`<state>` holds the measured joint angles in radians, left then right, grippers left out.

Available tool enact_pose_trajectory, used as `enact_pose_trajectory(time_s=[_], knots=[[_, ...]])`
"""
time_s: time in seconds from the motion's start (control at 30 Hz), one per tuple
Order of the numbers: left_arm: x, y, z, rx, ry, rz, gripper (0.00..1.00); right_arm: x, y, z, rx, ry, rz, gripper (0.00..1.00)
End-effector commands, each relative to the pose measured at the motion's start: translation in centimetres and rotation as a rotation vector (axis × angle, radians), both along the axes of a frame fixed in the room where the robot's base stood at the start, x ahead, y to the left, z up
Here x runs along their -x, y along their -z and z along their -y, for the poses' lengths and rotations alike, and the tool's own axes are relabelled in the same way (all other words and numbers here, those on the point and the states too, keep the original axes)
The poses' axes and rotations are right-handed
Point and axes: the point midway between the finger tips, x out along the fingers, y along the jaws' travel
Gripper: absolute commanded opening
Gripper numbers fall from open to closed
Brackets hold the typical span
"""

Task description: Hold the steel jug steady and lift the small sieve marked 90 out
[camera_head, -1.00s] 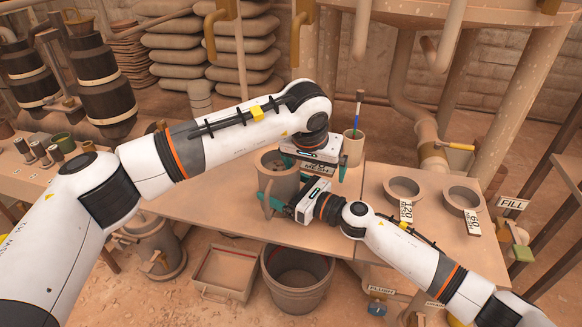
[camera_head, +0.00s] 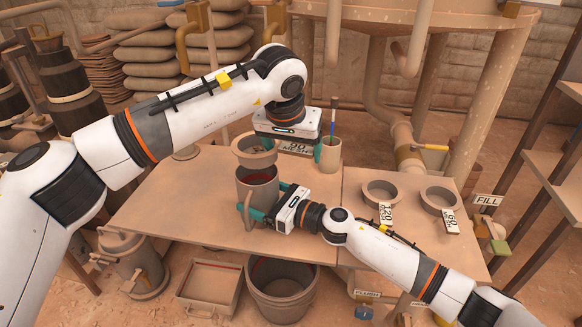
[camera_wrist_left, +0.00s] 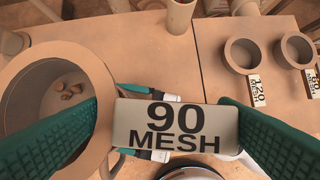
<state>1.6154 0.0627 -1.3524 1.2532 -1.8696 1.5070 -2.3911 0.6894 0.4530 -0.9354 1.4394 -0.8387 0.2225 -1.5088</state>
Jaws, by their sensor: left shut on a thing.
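The sieve marked 90 (camera_head: 254,146) is a small round tan sieve held just above the jug's mouth, with a gap showing the jug's dark red inside. In the left wrist view its rim (camera_wrist_left: 97,65) is at left, with a few brown lumps inside, and its 90 MESH tag (camera_wrist_left: 172,127) lies between the green fingers. My left gripper (camera_head: 286,148) is shut on the sieve at its tag side. The steel jug (camera_head: 259,188) stands upright on the table.
The 120 sieve (camera_head: 381,193) and 60 sieve (camera_head: 440,200) lie at the table's right. A bucket (camera_head: 283,290) and a tray (camera_head: 210,285) are on the floor. The table's left part is clear.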

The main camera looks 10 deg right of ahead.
Motion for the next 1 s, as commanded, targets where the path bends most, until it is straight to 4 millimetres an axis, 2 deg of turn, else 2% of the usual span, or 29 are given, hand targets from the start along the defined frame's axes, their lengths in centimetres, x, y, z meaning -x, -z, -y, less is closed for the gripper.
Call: enact_pose_trajectory(time_s=[0.1,0.2,0.5,0.53,0.6,0.87,1.0], knots=[[0.0,-2.0,0.0,-0.001,-0.001,0.002,0.41,0.0,0.0,0.0,-0.001,0.0,-0.001,0.57],[0.0,-2.9,0.0,-0.001,0.0,0.0,0.41,0.0,0.0,0.0,-0.001,0.0,-0.001,0.57],[0.0,-3.3,0.0,-0.001,0.0,-0.001,0.41,0.0,0.0,0.0,-0.001,0.001,-0.001,0.57],[0.0,-3.3,0.0,-0.001,0.0,-0.001,0.41,0.0,0.0,0.0,-0.001,0.001,-0.001,0.88],[0.0,-3.3,0.0,-0.001,0.0,-0.001,0.41,0.0,0.0,0.0,-0.001,0.001,-0.001,1.0],[0.0,-3.3,0.0,-0.001,0.0,-0.001,0.41,0.1,0.0,0.2,0.0,0.001,-0.001,1.0],[0.0,-3.3,0.0,-0.001,-0.001,-0.001,0.41,0.8,0.1,1.3,0.0,0.002,-0.001,1.0]])
